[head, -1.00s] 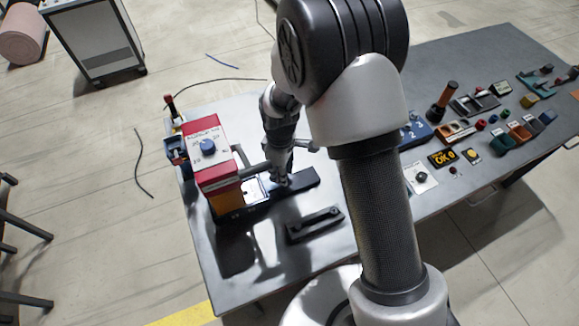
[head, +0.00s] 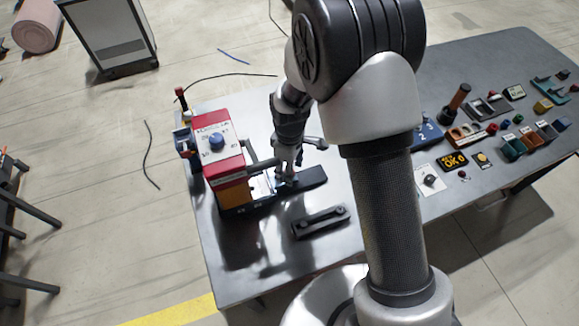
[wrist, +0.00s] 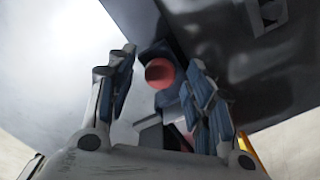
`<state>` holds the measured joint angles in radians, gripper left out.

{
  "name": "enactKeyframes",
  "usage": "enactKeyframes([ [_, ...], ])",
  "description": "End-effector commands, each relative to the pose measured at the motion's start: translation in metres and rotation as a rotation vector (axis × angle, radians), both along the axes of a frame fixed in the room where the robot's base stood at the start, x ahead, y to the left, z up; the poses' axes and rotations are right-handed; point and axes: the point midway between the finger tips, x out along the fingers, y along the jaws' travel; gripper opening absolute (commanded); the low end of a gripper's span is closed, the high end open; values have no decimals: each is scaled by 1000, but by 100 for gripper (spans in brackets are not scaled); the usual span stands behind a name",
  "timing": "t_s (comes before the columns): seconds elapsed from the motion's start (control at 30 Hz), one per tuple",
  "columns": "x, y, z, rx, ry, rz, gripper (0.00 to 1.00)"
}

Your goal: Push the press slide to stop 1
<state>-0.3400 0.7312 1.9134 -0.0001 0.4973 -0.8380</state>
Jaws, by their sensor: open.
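The press (head: 226,172) stands at the left end of the table, with a red head, a blue dial on top and a yellow lower part. A dark slide rail (head: 312,178) runs out of it to the right, with a pale plate (head: 262,187) close to the press. My gripper (head: 287,178) is low over the rail, right of the plate. In the wrist view, my gripper (wrist: 158,95) has its fingers apart, with a round red knob (wrist: 160,73) on a dark block showing between them. I cannot tell whether the fingers touch it. The stop marks are not readable.
A dark bar-shaped part (head: 321,222) lies on the table in front of the rail. The table's front left is clear.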

Motion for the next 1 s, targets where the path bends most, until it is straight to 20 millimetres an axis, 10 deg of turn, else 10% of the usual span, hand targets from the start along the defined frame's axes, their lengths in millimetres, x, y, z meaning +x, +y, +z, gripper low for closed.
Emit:
enactKeyframes([
  [0.6, 1, 0, 105, 2, -4, 0, 48],
  [1.0, 0, 0, 120, 0, 0, 0, 48],
])
